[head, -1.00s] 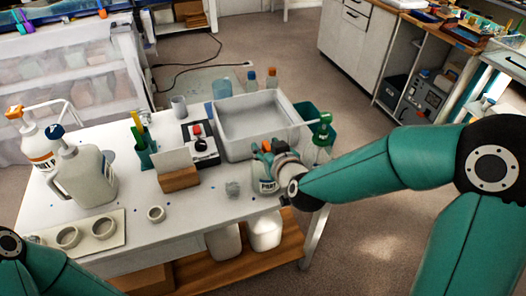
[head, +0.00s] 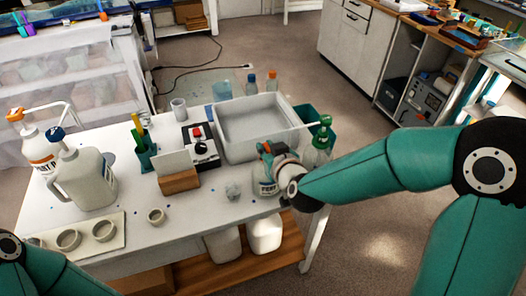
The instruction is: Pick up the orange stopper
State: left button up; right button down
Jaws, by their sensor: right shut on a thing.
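The orange stopper (head: 267,147) shows as a small orange patch between the fingers of my right gripper (head: 265,150), at the front right of the white table. My right gripper is shut on it, and the fingers hide most of it. A clear jar with a printed label (head: 266,186) stands directly below the gripper. I cannot tell whether the stopper still touches the jar. My left gripper is out of the picture; only part of that arm shows at the lower left.
A grey tray (head: 222,145) lies behind the gripper. A green-topped bottle (head: 321,140) stands close on the right. A crumpled grey lump (head: 232,191) and a wooden block (head: 179,181) are to the left. Two white jugs (head: 88,178) stand at the far left.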

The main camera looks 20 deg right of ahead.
aim_at(267, 147)
notch_tip(267, 147, up, 10)
jog(key=p, duration=0.2)
jog(key=shift+f+p, duration=0.2)
jog(key=shift+p, duration=0.15)
notch_tip(267, 147, up, 14)
jog(key=p, duration=0.9)
jog(key=shift+f, duration=0.2)
